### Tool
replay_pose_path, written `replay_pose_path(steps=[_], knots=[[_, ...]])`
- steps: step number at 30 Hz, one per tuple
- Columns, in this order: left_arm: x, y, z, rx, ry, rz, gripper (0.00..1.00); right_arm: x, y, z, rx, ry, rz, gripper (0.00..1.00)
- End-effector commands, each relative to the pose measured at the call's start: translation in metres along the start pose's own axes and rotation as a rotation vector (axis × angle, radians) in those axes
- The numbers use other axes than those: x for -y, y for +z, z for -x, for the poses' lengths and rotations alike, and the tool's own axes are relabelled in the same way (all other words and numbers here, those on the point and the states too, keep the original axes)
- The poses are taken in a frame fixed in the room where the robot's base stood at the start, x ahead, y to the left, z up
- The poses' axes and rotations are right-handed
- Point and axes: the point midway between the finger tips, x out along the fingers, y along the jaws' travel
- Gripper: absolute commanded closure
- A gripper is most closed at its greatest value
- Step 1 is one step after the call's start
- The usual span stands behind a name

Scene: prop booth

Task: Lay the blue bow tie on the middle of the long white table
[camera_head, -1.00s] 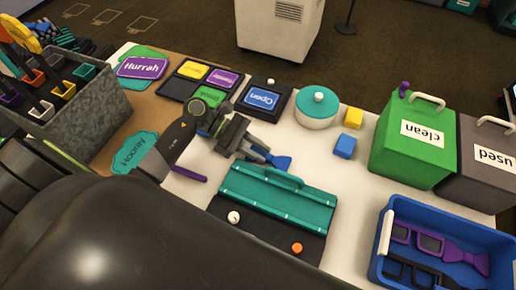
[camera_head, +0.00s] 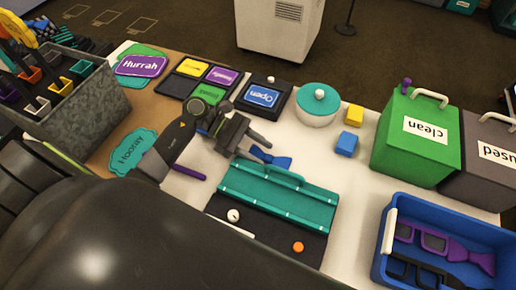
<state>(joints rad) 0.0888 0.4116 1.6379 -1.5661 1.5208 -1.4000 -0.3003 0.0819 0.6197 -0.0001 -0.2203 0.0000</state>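The blue bow tie (camera_head: 272,159) lies on the long white table (camera_head: 203,191), just behind the teal folding rack. My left gripper (camera_head: 258,149) is open, with its fingers apart at the bow tie's left end. One finger is above and behind that end, the other in front of it. I cannot tell whether the fingers touch the bow tie. My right gripper is not in view.
The teal rack (camera_head: 280,190) stands in front on a dark mat (camera_head: 265,240). A white pot (camera_head: 318,108), yellow block (camera_head: 354,115) and blue block (camera_head: 346,144) are to the right. Green (camera_head: 415,145) and grey boxes and a blue tray (camera_head: 390,270) fill the right side.

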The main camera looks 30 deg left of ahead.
Motion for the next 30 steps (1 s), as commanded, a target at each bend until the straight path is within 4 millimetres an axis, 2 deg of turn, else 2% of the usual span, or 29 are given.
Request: replay_pose_path(steps=[1,5,8,14,15,16,30], knots=[[0.002,-0.006,-0.001,-0.005,-0.001,0.015,0.56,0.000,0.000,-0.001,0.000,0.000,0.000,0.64],[0.002,-0.006,-0.001,-0.006,-0.001,0.016,0.56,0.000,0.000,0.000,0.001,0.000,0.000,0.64],[0.003,-0.003,0.000,-0.006,-0.001,0.017,0.56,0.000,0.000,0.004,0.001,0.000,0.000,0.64],[0.002,0.011,0.006,-0.004,-0.002,0.015,0.56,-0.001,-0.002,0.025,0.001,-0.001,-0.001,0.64],[0.002,0.003,0.013,-0.011,0.000,0.012,0.56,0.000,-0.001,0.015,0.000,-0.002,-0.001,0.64],[0.002,0.002,0.018,-0.011,0.000,0.011,0.56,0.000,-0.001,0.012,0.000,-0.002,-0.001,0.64],[0.001,0.006,0.099,-0.008,0.000,0.006,0.56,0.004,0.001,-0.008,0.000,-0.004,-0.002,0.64]])
